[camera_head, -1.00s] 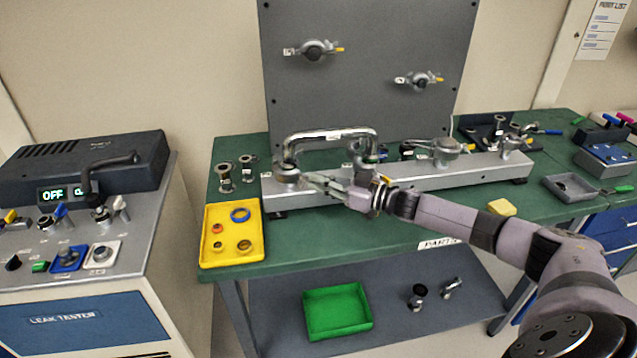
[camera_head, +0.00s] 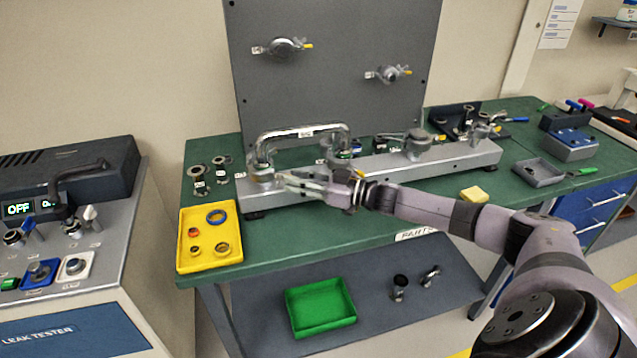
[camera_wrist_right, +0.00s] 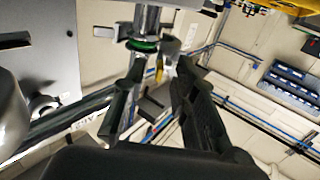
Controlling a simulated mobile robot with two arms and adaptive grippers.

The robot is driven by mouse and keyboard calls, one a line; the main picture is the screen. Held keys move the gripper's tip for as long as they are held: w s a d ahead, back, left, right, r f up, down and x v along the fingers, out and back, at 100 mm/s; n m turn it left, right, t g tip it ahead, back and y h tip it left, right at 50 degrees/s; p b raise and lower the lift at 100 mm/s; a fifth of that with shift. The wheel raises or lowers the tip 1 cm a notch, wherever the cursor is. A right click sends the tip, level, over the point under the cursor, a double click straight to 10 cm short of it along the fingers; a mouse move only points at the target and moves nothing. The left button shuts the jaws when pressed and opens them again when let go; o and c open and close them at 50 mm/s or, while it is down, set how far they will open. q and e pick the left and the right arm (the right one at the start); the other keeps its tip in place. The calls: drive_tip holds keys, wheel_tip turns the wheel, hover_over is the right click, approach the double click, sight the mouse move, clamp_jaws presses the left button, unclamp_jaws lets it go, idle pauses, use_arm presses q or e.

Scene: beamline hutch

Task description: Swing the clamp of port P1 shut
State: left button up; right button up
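The silver U-shaped pipe (camera_head: 300,133) stands on the long grey manifold (camera_head: 440,160) on the green bench. Its left foot meets a round port (camera_head: 262,174) at the manifold's left end; I cannot read the port labels. My right gripper (camera_head: 290,183) is just right of and in front of that port. In the right wrist view, its two dark fingers are spread (camera_wrist_right: 160,72), with nothing visibly gripped. The clamp's position is unclear. My left gripper is out of view.
A yellow tray (camera_head: 184,262) with rings lies front left, beside loose metal fittings (camera_head: 221,166). A yellow block (camera_head: 474,194) and grey tray (camera_head: 538,177) are on the right. The back panel (camera_head: 340,90) rises behind the manifold. The leak tester (camera_head: 70,290) stands at left.

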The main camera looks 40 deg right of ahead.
drive_tip(key=v, duration=1.1)
